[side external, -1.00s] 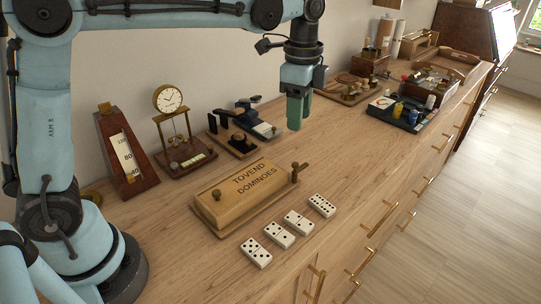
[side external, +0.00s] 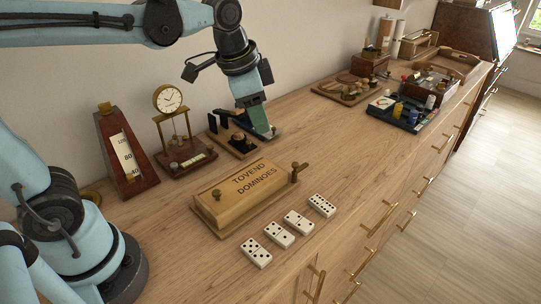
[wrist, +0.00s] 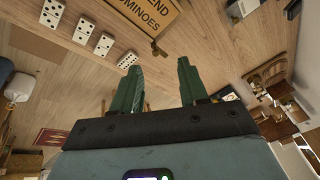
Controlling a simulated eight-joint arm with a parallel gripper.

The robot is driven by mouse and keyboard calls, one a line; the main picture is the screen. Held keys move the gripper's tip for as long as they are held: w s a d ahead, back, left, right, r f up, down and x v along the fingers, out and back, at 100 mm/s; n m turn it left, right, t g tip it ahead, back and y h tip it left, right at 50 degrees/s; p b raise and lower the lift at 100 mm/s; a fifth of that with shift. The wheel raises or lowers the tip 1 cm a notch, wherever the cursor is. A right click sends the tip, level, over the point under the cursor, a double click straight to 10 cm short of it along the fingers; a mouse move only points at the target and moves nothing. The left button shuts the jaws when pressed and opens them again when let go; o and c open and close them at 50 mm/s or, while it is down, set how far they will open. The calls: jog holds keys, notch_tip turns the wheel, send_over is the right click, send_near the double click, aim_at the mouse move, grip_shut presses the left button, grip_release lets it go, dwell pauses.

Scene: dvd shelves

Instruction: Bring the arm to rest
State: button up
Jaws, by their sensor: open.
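My gripper (side external: 258,118) is at the end of my light blue arm, tilted, in front of the small dark-based instruments behind the domino box in the side view. From this angle I cannot tell whether it touches them. In the wrist view its two green fingers (wrist: 158,68) are spread apart with nothing between them. The wooden domino box (side external: 245,192) lies shut on the counter, nearer the camera than my gripper. The box also shows at the top of the wrist view (wrist: 140,14).
Several white dominoes (side external: 283,235) lie in a row before the box. A clock (side external: 169,98) and a wooden metronome-like stand (side external: 126,152) are at left. A dark tray of small items (side external: 398,112) is at right. Bare counter (side external: 335,150) lies between.

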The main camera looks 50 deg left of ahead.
jog(key=s+a+f+n+t, duration=0.2)
jog(key=s+f+n+t, duration=0.1)
jog(key=s+n, duration=0.3)
jog(key=shift+s+a+f+n+t, duration=0.35)
jog(key=shift+s+f, duration=0.2)
jog(key=shift+f, duration=0.35)
jog(key=shift+o, duration=0.3)
